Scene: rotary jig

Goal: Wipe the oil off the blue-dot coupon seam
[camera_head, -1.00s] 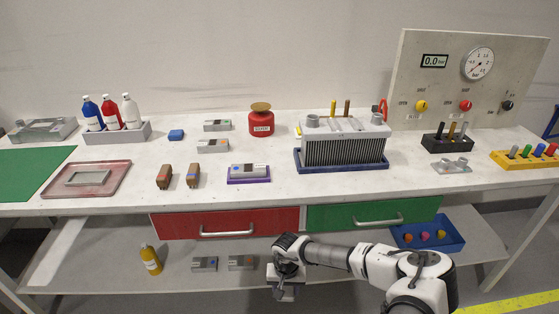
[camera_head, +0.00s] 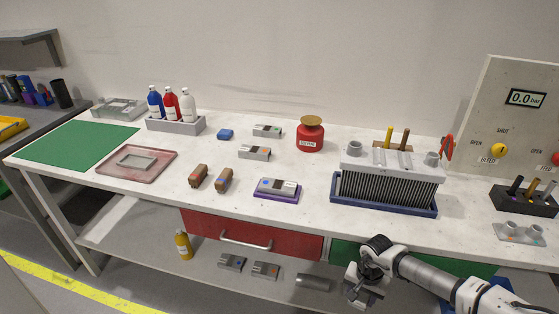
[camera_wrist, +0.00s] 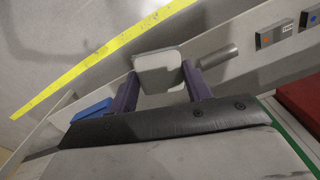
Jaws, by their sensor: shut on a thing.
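My gripper (camera_head: 366,284) hangs low in front of the bench, by the green drawer. In the wrist view its two dark fingers (camera_wrist: 160,86) are shut on a pale grey block (camera_wrist: 158,72). A grey coupon (camera_head: 285,187) with what looks like a blue dot lies on a purple-edged holder (camera_head: 275,198) on the bench top, left of and above my gripper. A darker patch shows on it, but I cannot tell whether it is oil. Another blue-dot coupon (camera_head: 231,262) lies on the lower shelf; it also shows in the wrist view (camera_wrist: 310,17).
An orange-dot coupon (camera_head: 265,270), a grey cylinder (camera_head: 313,282) and a yellow bottle (camera_head: 183,245) are on the lower shelf. A finned block in a blue tray (camera_head: 384,208), a red solvent can (camera_head: 310,134) and two brown brushes (camera_head: 198,177) stand on the bench.

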